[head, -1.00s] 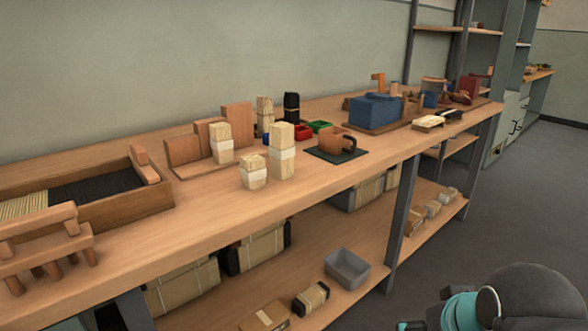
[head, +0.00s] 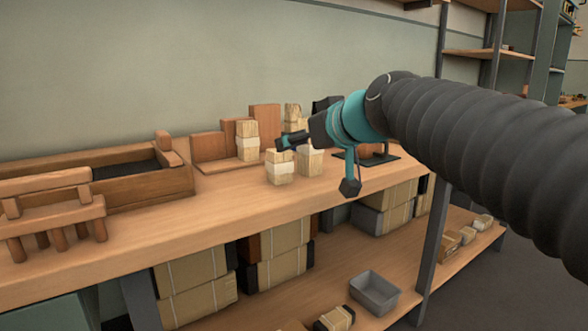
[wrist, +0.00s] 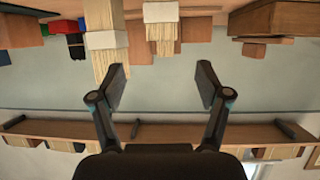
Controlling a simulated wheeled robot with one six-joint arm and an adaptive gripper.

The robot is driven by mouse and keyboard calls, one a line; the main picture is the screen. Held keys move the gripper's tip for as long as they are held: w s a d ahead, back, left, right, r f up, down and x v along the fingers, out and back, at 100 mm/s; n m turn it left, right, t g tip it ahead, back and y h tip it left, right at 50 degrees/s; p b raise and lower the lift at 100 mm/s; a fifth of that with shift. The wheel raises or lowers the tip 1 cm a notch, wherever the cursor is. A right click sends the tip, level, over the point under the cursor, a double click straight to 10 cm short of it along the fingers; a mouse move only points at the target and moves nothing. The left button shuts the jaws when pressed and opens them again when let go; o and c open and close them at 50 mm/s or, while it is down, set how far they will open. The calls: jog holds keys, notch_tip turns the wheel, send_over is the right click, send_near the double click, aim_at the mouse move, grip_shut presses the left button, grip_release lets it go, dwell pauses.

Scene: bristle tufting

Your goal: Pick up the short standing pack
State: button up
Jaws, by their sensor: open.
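The short standing pack (head: 280,168), pale bristles with a white band, stands upright near the bench's front edge in the head view. In the upside-down wrist view the open fingers (wrist: 162,76) show wide apart. A tall pack (wrist: 108,58) hangs from the top there, left of middle. Another banded pack (wrist: 163,35) is between the fingers' directions; I cannot tell whether it is the short one.
A wooden tray (head: 140,188) and small rack (head: 50,208) lie to the left. More packs and a dark mug cluster behind my gripper.

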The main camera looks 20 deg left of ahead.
aim_at(279, 165)
jog(key=x, duration=1)
jog(key=shift+s+a, duration=0.1)
jog(key=c, duration=1.2)
